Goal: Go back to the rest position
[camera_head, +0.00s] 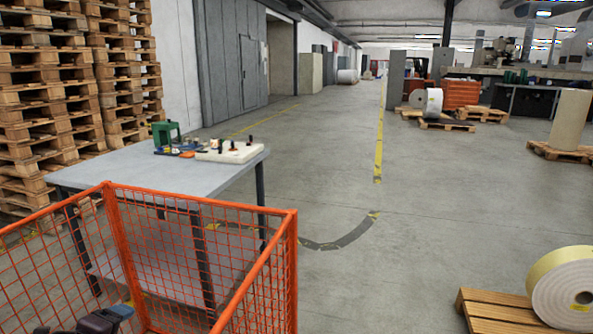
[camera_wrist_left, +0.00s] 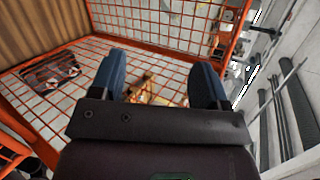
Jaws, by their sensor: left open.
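My left gripper (camera_head: 108,318) shows only in part at the bottom left edge of the head view, at the orange wire mesh cage (camera_head: 205,201). In the left wrist view, the left gripper (camera_wrist_left: 158,82) has its two blue fingers wide apart with nothing held between them. Beyond the fingers are the orange mesh of the cage (camera_wrist_left: 160,34) and some small, unclear brownish and yellowish items (camera_wrist_left: 150,97). My right gripper is not in view.
A grey table (camera_head: 130,168) stands behind the cage, with a green device (camera_head: 165,134) and a white board (camera_head: 230,152) on it. Stacked pallets (camera_head: 40,90) stand at left. A white roll (camera_head: 568,290) rests on a pallet at lower right. The middle floor is clear.

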